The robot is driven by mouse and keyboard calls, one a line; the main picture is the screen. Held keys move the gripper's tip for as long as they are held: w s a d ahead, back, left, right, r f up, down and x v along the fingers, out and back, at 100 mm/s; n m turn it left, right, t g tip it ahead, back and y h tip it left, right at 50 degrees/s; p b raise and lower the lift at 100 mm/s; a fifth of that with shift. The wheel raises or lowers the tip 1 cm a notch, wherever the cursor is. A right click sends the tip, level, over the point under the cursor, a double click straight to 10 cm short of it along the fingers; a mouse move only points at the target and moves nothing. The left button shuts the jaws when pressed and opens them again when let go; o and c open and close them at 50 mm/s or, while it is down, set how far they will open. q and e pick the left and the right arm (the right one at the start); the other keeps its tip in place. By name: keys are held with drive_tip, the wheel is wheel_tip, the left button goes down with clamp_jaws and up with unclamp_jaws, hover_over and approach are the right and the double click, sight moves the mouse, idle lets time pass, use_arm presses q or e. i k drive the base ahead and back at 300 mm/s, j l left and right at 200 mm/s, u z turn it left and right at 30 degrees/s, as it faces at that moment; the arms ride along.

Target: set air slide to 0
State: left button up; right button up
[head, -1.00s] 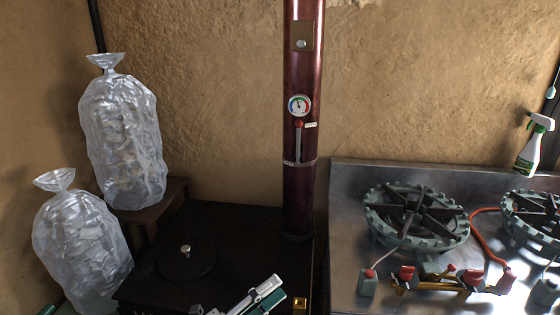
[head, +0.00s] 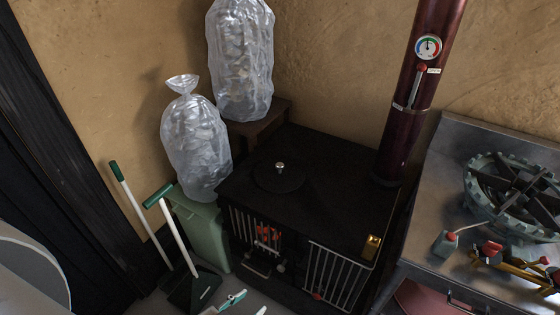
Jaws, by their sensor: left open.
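The black stove (head: 325,185) stands in the middle of the head view. Barred openings and small red knobs show on its front; one red knob (head: 318,295) sits low beneath the right grille. The dark red flue pipe (head: 398,135) rises behind it, with a red-knobbed slider (head: 421,70) near the top of its slot. I cannot tell which red knob is the air slide, nor read any scale. My left gripper (head: 246,304) is open at the bottom edge, in front of the stove and apart from it; only its white and green tips show. My right gripper is not in view.
A round gauge (head: 428,47) is on the pipe. Clear bags (head: 196,148) stand at the left, one on a green bin (head: 203,232). A dustpan (head: 194,292) and broom lean left of the stove. A steel counter (head: 428,215) with a gas burner (head: 508,195) is right.

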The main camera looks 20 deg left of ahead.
sight(247, 254)
drive_tip(key=u, duration=0.95)
drive_tip(key=l, duration=0.4)
drive_tip(key=k+l, duration=0.1)
drive_tip(key=l, duration=0.35)
